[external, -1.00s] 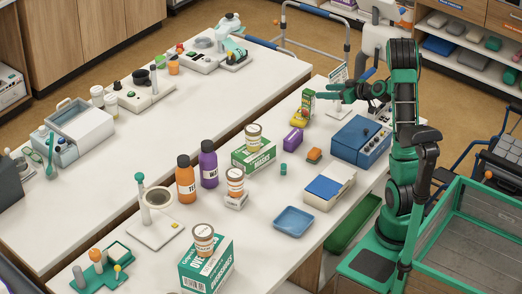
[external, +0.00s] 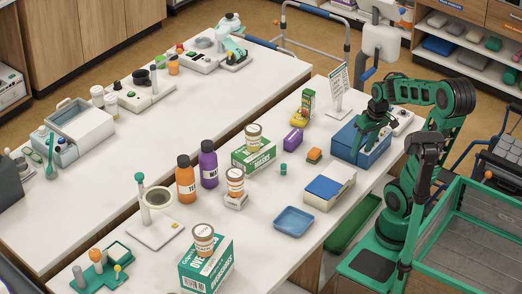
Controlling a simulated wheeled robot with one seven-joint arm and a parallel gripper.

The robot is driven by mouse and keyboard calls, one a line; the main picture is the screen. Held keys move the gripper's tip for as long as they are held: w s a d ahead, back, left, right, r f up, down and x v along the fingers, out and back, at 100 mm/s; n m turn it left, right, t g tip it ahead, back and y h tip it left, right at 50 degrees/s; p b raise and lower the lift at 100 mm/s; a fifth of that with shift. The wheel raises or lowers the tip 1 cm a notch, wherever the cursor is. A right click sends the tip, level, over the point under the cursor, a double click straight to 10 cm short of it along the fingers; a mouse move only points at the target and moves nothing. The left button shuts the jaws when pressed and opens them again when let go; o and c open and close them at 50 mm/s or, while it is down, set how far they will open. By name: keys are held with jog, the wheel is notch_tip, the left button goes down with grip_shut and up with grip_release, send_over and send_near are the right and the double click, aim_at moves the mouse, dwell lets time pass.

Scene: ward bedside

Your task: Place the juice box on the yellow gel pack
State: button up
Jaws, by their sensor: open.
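The juice box (external: 308,100), green with a yellow-orange side, stands upright near the far right end of the near table. The yellow gel pack (external: 297,122) is at its foot, showing at the front left. The juice box's base meets the pack, but I cannot tell from this view whether it rests fully on it. My gripper (external: 370,148) is open, pointing down over the blue box-shaped device, well to the right of the juice box and apart from it. I see nothing held between its fingers.
The blue device (external: 346,145) is under my gripper. A sign on a stand (external: 338,92) is behind. A blue tray (external: 293,221) is nearer.

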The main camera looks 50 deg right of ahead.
jog(key=s+a+r+m+g, duration=0.1)
jog(key=s+a+m+g, duration=0.1)
jog(key=s, duration=0.7)
jog(key=shift+m+g, duration=0.3)
jog(key=shift+w+f, duration=0.25)
jog(key=shift+w, duration=0.35)
jog(key=shift+o, duration=0.6)
